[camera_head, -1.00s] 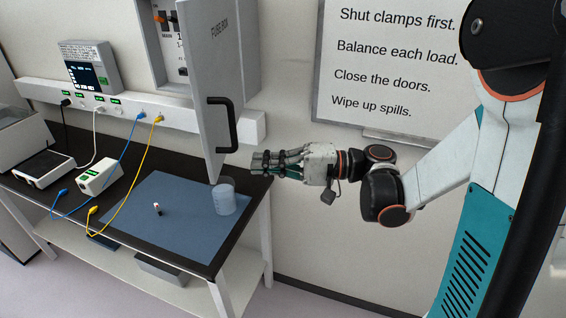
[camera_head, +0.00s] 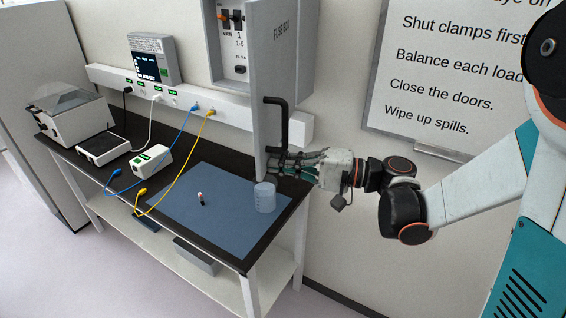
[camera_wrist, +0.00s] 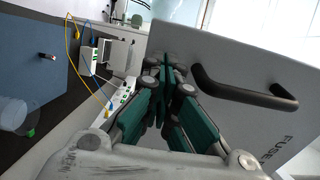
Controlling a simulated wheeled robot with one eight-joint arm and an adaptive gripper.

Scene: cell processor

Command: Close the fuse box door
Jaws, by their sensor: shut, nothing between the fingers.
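The grey fuse box (camera_head: 233,55) is on the wall at the top middle, with breakers showing inside. Its door (camera_head: 270,70) stands open, swung out from the wall, with a black handle (camera_head: 277,125) on its outer face. My gripper (camera_head: 274,162) is shut and empty at the door's lower part, below the handle. In the wrist view the door (camera_wrist: 235,75) fills the upper right, the handle (camera_wrist: 240,92) lies right of my closed fingers (camera_wrist: 165,75), and the fingertips are at or very near the door's face. Whether they touch cannot be told.
Below is a black bench (camera_head: 120,140) with a blue mat (camera_head: 185,215), a clear beaker (camera_head: 264,198) close under my gripper, and a small vial (camera_head: 200,198). Cables (camera_head: 175,160) run from a wall trunking (camera_head: 235,112). A whiteboard (camera_head: 440,75) hangs at right.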

